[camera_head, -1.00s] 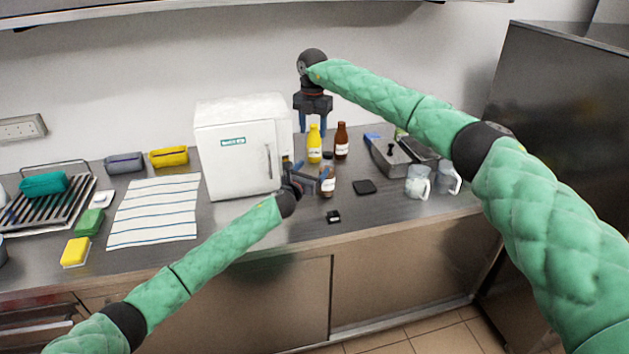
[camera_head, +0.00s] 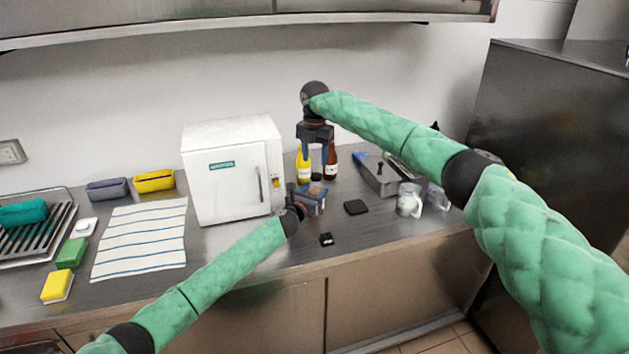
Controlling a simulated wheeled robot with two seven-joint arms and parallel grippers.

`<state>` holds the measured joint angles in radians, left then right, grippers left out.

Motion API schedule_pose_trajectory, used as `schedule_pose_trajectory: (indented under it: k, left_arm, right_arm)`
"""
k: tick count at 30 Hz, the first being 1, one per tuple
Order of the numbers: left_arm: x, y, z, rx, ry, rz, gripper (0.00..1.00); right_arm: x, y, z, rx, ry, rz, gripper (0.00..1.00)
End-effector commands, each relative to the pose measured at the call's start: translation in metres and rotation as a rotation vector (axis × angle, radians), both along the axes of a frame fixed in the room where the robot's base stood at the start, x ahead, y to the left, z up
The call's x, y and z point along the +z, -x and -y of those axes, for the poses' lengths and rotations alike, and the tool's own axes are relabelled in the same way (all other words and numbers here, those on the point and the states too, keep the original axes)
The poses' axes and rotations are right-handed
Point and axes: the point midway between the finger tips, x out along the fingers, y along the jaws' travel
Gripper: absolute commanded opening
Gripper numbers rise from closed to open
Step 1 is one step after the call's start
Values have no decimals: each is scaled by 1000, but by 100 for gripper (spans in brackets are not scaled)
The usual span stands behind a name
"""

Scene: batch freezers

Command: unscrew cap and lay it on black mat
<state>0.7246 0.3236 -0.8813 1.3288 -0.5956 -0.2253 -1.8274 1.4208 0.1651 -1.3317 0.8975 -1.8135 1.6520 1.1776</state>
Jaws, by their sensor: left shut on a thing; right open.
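A brown bottle with a pale label (camera_head: 314,194) and a dark cap (camera_head: 317,177) stands upright on the steel counter, right of the white freezer. My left gripper (camera_head: 313,200) is shut on the bottle's body and hides much of it. My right gripper (camera_head: 312,172) points down from above, open, with its blue fingers on either side of the area just above the cap. I cannot tell whether it touches the cap. The small square black mat (camera_head: 356,207) lies bare on the counter, right of the bottle.
Behind the fingers stand a yellow bottle (camera_head: 303,168) and another brown bottle (camera_head: 332,163). A steel container (camera_head: 384,181) and glass mugs (camera_head: 409,201) stand right. A small black object (camera_head: 326,239) lies near the front edge. The white freezer (camera_head: 236,180) is close on the left.

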Motion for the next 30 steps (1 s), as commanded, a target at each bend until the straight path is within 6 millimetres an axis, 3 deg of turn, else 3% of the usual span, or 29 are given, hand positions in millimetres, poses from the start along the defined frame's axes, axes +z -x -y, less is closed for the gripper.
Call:
schedule_pose_trajectory:
  k: [4, 11, 20, 30]
  left_arm:
    - [-7, 2, 1, -1, -2, -7, 0]
    - [-7, 2, 0, -1, -3, -6, 0]
    - [-7, 2, 0, -1, -4, -7, 0]
    - [-8, 2, 0, -1, -4, -7, 0]
  right_arm:
    - [-18, 8, -12, 6, -33, -28, 51]
    - [-16, 10, -28, -71, -94, -29, 51]
    - [-3, 6, -24, -394, -87, -22, 51]
    - [14, -1, -13, -885, -53, -2, 51]
